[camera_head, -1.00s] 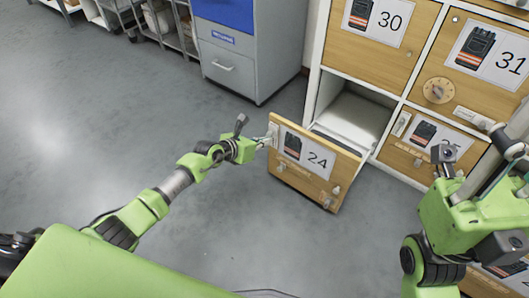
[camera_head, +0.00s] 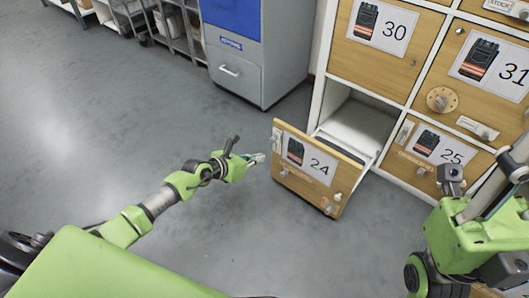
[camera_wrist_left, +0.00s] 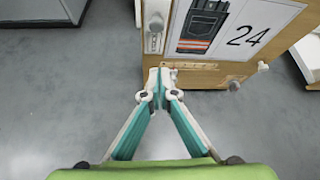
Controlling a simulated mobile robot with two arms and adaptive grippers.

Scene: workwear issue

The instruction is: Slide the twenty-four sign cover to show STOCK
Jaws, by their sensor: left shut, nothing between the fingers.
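The drawer marked 24 (camera_head: 313,165) is pulled out, its wooden front tilted in the picture. A white upright slider plate with a small knob (camera_wrist_left: 155,27) is at the left edge of that front; it also shows in the head view (camera_head: 277,141). I cannot read STOCK on this front. A tan strip (camera_wrist_left: 195,65) with small lettering lies under the picture label. My left gripper (camera_head: 258,159) is shut and empty, just left of the front and apart from it. In the left wrist view its fingertips (camera_wrist_left: 160,78) meet below the plate.
Cabinet doors 30 (camera_head: 385,28), 31 (camera_head: 495,60) and 25 (camera_head: 440,148) surround the open bay. A STOCK sign (camera_head: 500,5) shows at top right. A grey-blue cabinet (camera_head: 235,75) stands behind. My right arm fills the right edge. Floor left of the drawer is clear.

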